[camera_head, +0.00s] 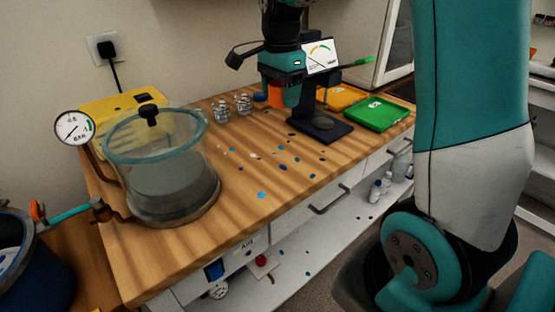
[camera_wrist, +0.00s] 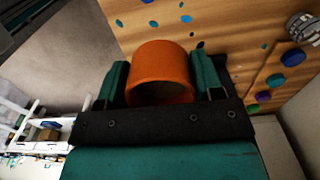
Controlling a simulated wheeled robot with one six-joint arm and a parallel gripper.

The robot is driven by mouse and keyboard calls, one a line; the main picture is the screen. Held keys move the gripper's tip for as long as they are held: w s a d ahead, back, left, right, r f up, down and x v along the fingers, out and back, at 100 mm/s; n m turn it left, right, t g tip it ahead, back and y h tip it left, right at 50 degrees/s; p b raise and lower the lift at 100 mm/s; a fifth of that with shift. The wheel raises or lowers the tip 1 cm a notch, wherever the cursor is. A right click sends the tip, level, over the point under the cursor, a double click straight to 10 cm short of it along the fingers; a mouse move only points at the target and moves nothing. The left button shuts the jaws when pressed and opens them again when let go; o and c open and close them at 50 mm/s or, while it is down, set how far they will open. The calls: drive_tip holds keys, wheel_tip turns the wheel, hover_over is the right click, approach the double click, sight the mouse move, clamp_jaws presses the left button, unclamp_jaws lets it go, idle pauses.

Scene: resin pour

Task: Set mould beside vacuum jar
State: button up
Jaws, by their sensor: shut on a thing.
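The orange mould (camera_wrist: 162,60) is a round, hollow cylinder seen between both fingers in the wrist view. My gripper (camera_wrist: 162,78) is shut on it, one finger on each side. In the head view the mould (camera_head: 276,94) shows partly behind my gripper (camera_head: 290,98), over the back middle of the bench; I cannot tell whether it touches the wood. The vacuum jar (camera_head: 160,165) is a clear glass vessel with a teal rim and black knob, standing at the bench's left end, well left of my gripper. Its far side is partly hidden.
A yellow pump box (camera_head: 125,100) and a dial gauge (camera_head: 75,128) stand by the jar. Small metal-and-glass pots (camera_head: 243,104), a dark scale stand (camera_head: 320,127) and a green tray (camera_head: 378,113) are near my gripper. Coloured spots dot the wooden bench (camera_head: 250,215), otherwise clear right of the jar.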

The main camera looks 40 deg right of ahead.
sight(280, 162)
wheel_tip(280, 162, down, 16)
drive_tip(key=shift+f, duration=0.2)
drive_tip(key=shift+f, duration=0.2)
drive_tip(key=o, duration=0.9)
drive_tip(key=shift+o, duration=0.2)
drive_tip(key=shift+r, duration=0.15)
